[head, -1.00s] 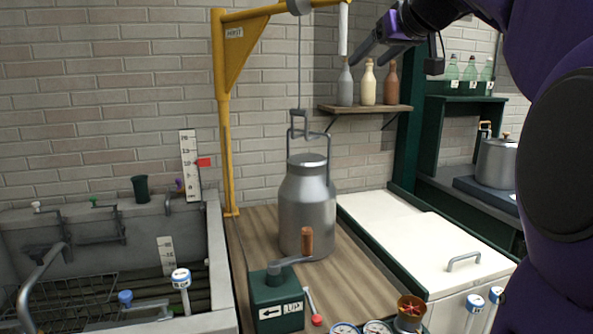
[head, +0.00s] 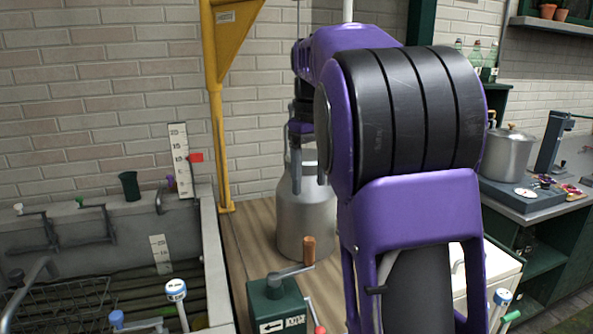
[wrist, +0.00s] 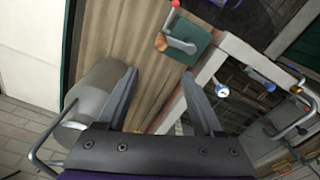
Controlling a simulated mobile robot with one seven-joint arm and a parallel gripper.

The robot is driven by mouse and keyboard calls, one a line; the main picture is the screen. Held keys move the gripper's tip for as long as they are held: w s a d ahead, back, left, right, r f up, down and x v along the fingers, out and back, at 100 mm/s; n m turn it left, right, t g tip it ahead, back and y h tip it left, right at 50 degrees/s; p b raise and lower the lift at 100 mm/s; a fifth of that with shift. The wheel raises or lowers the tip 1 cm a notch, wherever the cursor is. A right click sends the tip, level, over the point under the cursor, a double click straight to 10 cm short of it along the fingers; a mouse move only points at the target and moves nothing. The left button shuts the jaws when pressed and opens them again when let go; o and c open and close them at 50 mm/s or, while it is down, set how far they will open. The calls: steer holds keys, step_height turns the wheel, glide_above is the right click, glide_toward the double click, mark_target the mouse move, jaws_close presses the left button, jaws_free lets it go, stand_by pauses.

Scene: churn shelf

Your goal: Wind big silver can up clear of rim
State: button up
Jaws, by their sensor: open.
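The big silver can (head: 305,225) stands upright on the wooden counter, partly hidden by my arm; it shows at the left in the wrist view (wrist: 95,92). The green crank box (head: 279,303) stands in front of it, with a grey crank arm and a brown wooden handle (head: 309,250). In the wrist view the crank box (wrist: 194,45) and handle (wrist: 161,42) lie beyond my fingertips. My gripper (wrist: 159,78) is open and empty, pointing down in front of the can's upper part, above and apart from the handle. The hoist hook is hidden behind my arm.
A yellow hoist post (head: 219,120) rises behind the counter. A stone sink (head: 212,250) with taps and a wire rack lies left. A gauge with a red flag (head: 196,157) stands at the back. A pot (head: 508,155) is on the right counter.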

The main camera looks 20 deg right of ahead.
mark_target(308, 238)
step_height(308, 238, down, 18)
steer(key=b, duration=0.3)
steer(key=shift+s+r+b, duration=0.1)
steer(key=shift+b, duration=0.25)
